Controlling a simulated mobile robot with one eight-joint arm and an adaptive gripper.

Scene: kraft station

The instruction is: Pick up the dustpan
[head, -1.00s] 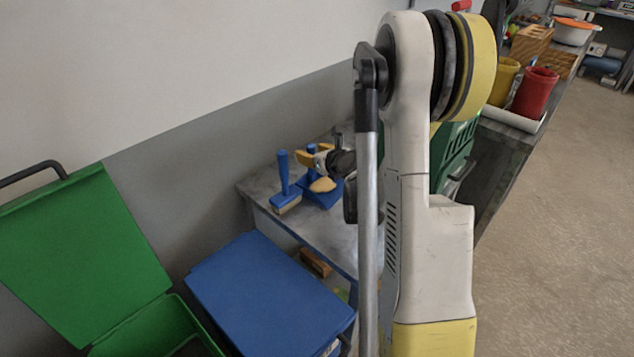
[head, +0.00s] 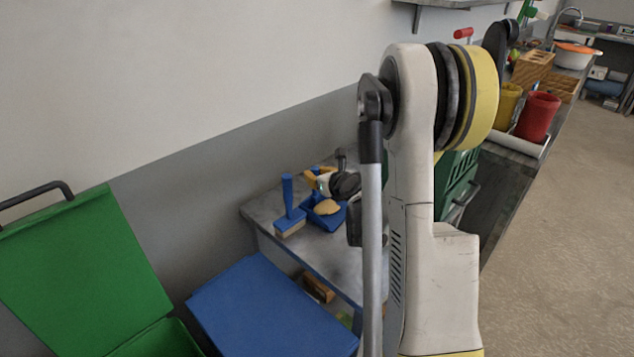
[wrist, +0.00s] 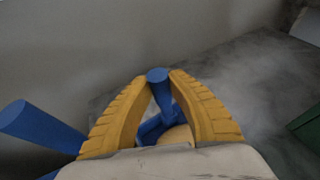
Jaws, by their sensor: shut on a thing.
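The blue dustpan (head: 330,220) is on the grey metal table (head: 345,250) near the wall, with a tan rounded thing in its pan. My gripper (head: 315,177) is at the dustpan's upright handle. In the wrist view, the yellow fingers of my gripper (wrist: 160,82) are closed around the blue handle of the dustpan (wrist: 158,76). The pan is mostly hidden behind the fingers there. I cannot tell whether its underside touches the table.
A blue brush (head: 288,205) stands upright just left of the dustpan, and its handle shows in the wrist view (wrist: 38,126). A blue bin (head: 265,305) and an open green bin (head: 90,260) stand in front. A green crate (head: 456,180) is to the right.

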